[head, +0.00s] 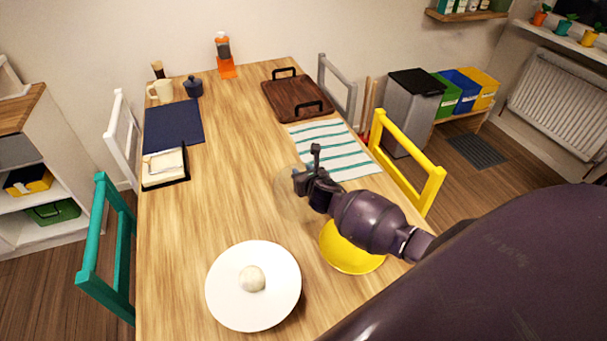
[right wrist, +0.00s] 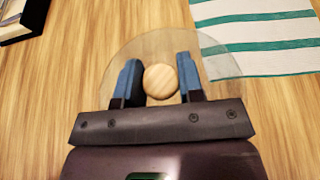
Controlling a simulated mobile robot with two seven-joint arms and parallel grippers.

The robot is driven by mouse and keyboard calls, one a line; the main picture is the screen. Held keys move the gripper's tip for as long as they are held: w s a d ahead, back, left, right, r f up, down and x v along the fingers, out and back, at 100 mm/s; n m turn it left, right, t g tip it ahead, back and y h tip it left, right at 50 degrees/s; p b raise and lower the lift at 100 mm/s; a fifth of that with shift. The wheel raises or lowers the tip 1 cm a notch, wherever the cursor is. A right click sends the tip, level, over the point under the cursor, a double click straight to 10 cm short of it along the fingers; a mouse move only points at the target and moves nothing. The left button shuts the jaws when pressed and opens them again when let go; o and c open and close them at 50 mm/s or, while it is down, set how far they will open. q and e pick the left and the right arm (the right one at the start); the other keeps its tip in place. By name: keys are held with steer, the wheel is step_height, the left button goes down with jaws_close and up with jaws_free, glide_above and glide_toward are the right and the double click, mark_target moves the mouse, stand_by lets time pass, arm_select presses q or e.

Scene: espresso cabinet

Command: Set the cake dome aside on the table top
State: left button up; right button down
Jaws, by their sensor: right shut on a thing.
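The clear cake dome (head: 287,199) is a faint see-through shape over the middle of the table top (head: 228,205). My right gripper (head: 305,180) is above it and hides part of it in the head view. In the right wrist view the dome (right wrist: 222,62) shows as a glassy round with a pale wooden knob (right wrist: 160,82). The knob sits between the two blue-padded fingers, and the gripper is shut on it. I cannot tell whether the dome's rim touches the table. My left gripper is in neither view.
A white plate (head: 225,297) with a round pale item (head: 252,278) stands at the front. A yellow plate (head: 345,257) lies partly under my right arm. A striped cloth (head: 335,150) and wooden tray (head: 297,98) lie behind. The table's left-middle is clear.

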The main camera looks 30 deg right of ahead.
steer(key=shift+f, duration=0.2)
steer(key=c, duration=0.8)
jaws_free()
steer(key=shift+o, duration=0.2)
steer(key=shift+s+r, duration=0.1)
steer(key=shift+r, duration=0.2)
steer(key=p+v, duration=0.2)
steer(key=v, duration=0.9)
steer(key=s+a+f+m+y, duration=0.1)
steer(key=s+a+f+m, duration=0.1)
steer(key=s+m, duration=0.4)
steer(key=s+a+f+m+g+y, duration=0.1)
steer(key=s+m, duration=0.6)
steer(key=m, duration=0.8)
steer(key=s+a+f+m, duration=0.3)
steer(key=s+a+m, duration=0.2)
steer(key=m, duration=0.6)
steer(key=shift+s+m+y, duration=0.3)
steer(key=shift+s+y, duration=0.1)
steer(key=shift+s, duration=0.55)
steer(key=shift+f+b, duration=0.1)
steer(key=shift+b, duration=0.2)
